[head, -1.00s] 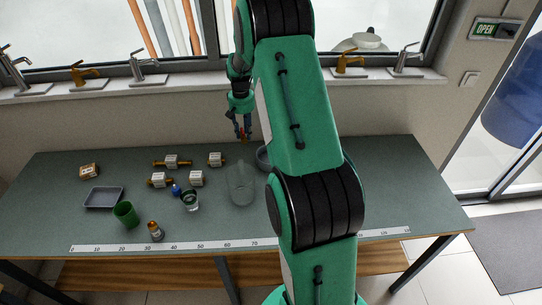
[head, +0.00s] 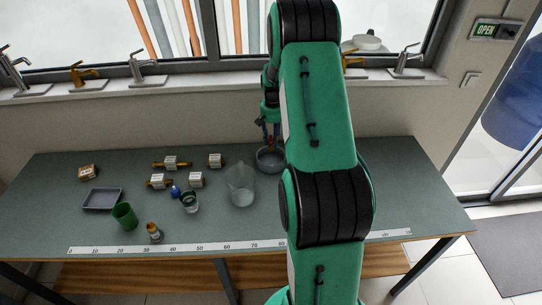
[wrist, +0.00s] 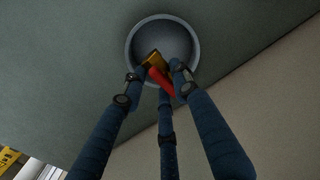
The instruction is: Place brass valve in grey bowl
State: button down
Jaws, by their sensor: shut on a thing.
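The grey bowl (head: 266,163) stands on the table at the back, just left of my arm in the head view. In the wrist view the round bowl (wrist: 132,40) lies beyond my fingertips. My gripper (head: 270,138) is over the bowl. In the wrist view my gripper (wrist: 162,72) is shut on the brass valve (wrist: 153,60), which has a yellow-brass body and a red handle. The valve overlaps the near part of the bowl in that view. I cannot tell its exact height above the bowl.
A clear jug (head: 240,185) stands just left of the bowl. The wall is close behind the bowl.

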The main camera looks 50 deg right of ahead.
jog(key=shift+f, duration=0.1)
send_over(272, 162)
jog(key=shift+s+f+b, duration=0.15)
jog(key=shift+f+b, duration=0.25)
jog(key=shift+f, duration=2.6)
jog(key=shift+f, duration=1.85)
jog(key=shift+f+b, duration=0.15)
jog(key=shift+b, duration=0.15)
jog(key=c, duration=1.3)
grip_release()
jog(key=shift+c, duration=0.2)
